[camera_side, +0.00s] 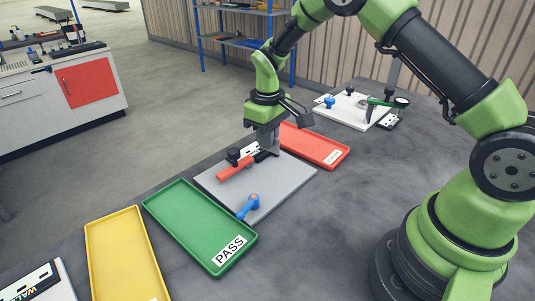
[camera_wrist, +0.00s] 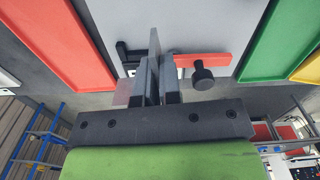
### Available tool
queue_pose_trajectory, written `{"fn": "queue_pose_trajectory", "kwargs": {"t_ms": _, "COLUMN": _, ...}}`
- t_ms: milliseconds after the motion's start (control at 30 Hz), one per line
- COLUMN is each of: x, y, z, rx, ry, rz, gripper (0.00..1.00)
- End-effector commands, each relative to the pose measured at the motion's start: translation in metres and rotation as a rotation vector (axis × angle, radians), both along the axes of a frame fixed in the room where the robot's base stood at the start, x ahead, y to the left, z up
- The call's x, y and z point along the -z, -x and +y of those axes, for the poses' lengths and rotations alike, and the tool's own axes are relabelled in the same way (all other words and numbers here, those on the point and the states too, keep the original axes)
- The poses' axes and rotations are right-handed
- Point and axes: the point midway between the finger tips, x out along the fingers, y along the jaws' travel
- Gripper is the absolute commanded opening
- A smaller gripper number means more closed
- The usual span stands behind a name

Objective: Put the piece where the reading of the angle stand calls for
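My gripper (camera_side: 268,148) is low over a grey plate (camera_side: 292,178), beside a red bar (camera_side: 236,168) with a black knob (camera_side: 233,156). In the wrist view its fingers (camera_wrist: 157,85) are close together around a thin grey upright piece (camera_wrist: 154,44), which sticks out past the fingertips. The red bar (camera_wrist: 218,61) and black knob (camera_wrist: 202,76) lie just right of the fingers there. A blue lever (camera_side: 250,205) is on the plate's near edge. A small black-and-white card (camera_side: 247,150) is partly hidden behind the bar and knob. No angle reading is legible.
A green tray (camera_side: 158,202) labelled PASS, a yellow tray (camera_side: 93,240) and a red tray (camera_side: 338,148) flank the plate; all look empty. A white board (camera_side: 347,109) with a dial gauge (camera_side: 401,102) stands at the back right. Another white board (camera_side: 52,292) is at the lower left.

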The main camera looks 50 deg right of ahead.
Motion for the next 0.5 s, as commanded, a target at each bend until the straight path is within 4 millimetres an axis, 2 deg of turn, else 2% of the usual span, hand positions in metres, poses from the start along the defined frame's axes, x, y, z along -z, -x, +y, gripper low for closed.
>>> {"fn": "queue_pose_trajectory", "kwargs": {"t_ms": 100, "x": -0.021, "y": -0.001, "z": 0.0, "rx": 0.0, "ry": 0.001, "rz": -0.005, "gripper": 0.0}}
{"fn": "queue_pose_trajectory", "kwargs": {"t_ms": 300, "x": -0.034, "y": -0.001, "z": 0.006, "rx": -0.011, "ry": 0.0, "rz": -0.002, "gripper": 0.0}}
{"fn": "queue_pose_trajectory", "kwargs": {"t_ms": 367, "x": -0.035, "y": -0.002, "z": 0.018, "rx": -0.028, "ry": 0.0, "rz": 0.0, "gripper": 0.0}}
{"fn": "queue_pose_trajectory", "kwargs": {"t_ms": 467, "x": -0.033, "y": -0.005, "z": 0.052, "rx": -0.082, "ry": 0.001, "rz": -0.001, "gripper": 0.0}}
{"fn": "queue_pose_trajectory", "kwargs": {"t_ms": 500, "x": -0.033, "y": -0.004, "z": 0.07, "rx": -0.108, "ry": 0.001, "rz": 0.0, "gripper": 0.0}}
